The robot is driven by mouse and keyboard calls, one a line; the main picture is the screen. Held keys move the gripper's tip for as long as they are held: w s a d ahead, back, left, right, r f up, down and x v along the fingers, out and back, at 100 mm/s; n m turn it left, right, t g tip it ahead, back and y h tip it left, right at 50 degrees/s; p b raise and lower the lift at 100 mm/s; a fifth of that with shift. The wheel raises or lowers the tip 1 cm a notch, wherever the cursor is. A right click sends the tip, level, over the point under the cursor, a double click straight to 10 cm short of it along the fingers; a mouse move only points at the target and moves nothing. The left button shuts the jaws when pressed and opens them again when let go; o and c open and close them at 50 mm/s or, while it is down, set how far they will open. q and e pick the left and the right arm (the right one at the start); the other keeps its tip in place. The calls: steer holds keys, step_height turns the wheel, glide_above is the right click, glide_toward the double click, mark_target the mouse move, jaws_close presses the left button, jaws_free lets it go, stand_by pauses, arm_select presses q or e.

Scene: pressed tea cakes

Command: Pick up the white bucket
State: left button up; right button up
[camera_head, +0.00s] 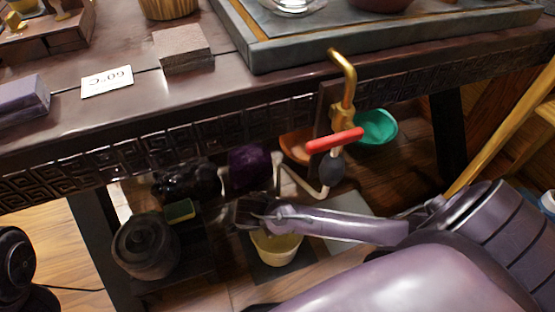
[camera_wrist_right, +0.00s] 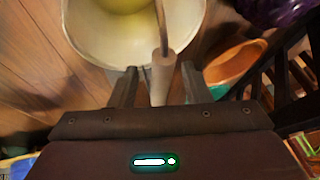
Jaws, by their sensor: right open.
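The white bucket (camera_head: 275,250) stands on a dark mat below the table, partly covered by my right arm in the head view. In the right wrist view the bucket (camera_wrist_right: 92,40) fills the upper left, with something yellowish inside. Its wire handle has a pale grip (camera_wrist_right: 163,78), which lies between the two fingers of my right gripper (camera_wrist_right: 158,82). The fingers are open, with a gap visible on each side of the grip. In the head view the right gripper (camera_head: 240,213) is just above the bucket's rim.
The carved table (camera_head: 130,120) overhangs this area. A dark pot (camera_head: 146,247) and a yellow-green sponge (camera_head: 180,211) are left of the bucket.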

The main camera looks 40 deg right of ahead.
steer(key=shift+f, duration=0.25)
stand_by(0.3)
jaws_close()
steer(key=shift+d, duration=0.15)
stand_by(1.1)
